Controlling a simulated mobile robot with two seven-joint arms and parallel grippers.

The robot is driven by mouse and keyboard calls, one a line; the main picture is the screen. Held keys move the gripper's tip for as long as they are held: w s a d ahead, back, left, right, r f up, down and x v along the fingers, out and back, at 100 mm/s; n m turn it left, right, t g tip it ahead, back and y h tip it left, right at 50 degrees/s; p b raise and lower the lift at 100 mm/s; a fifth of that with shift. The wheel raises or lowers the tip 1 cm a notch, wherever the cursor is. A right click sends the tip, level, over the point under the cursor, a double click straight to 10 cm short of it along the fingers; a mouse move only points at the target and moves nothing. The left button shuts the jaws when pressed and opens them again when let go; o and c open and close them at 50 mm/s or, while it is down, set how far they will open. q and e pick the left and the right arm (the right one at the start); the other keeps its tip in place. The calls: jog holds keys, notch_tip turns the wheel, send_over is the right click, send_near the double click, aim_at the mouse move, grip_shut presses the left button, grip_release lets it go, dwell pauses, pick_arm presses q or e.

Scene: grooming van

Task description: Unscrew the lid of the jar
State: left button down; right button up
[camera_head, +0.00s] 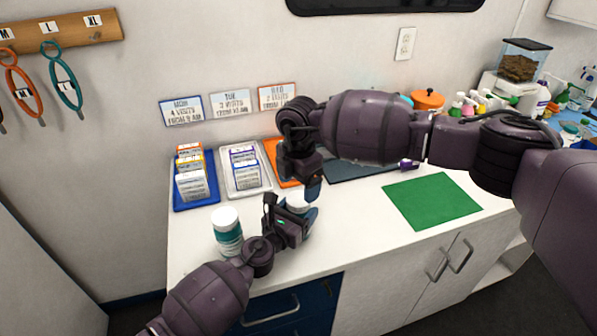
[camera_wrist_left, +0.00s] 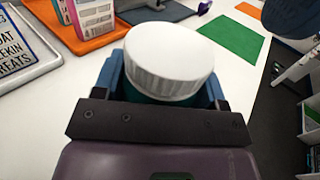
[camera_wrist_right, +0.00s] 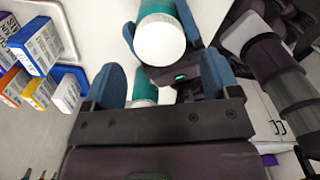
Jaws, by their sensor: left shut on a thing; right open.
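A jar with a ribbed white lid (camera_wrist_left: 168,55) and a teal body is gripped between the blue fingers of my left gripper (camera_wrist_left: 163,88), low over the white counter. The lid stands clear above the fingers and looks seated on the jar. My right gripper is open just above the held jar. In the right wrist view the lid (camera_wrist_right: 160,44) shows just beyond the open fingers (camera_wrist_right: 160,78), not between them.
Another white-lidded teal jar (camera_head: 227,231) stands on the counter (camera_head: 345,238) left of my left gripper. Behind are a blue tray (camera_head: 209,200), a white tray (camera_head: 233,190) and an orange tray (camera_head: 272,152) with boxes. A green mat (camera_head: 432,200) lies bare at right.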

aim_at(299, 198)
jog(key=shift+f, duration=2.05)
jog(key=c, duration=0.9)
jog(key=n, duration=0.7)
jog(key=shift+c, duration=0.3)
jog(key=o, duration=1)
jog(key=shift+r, duration=0.1)
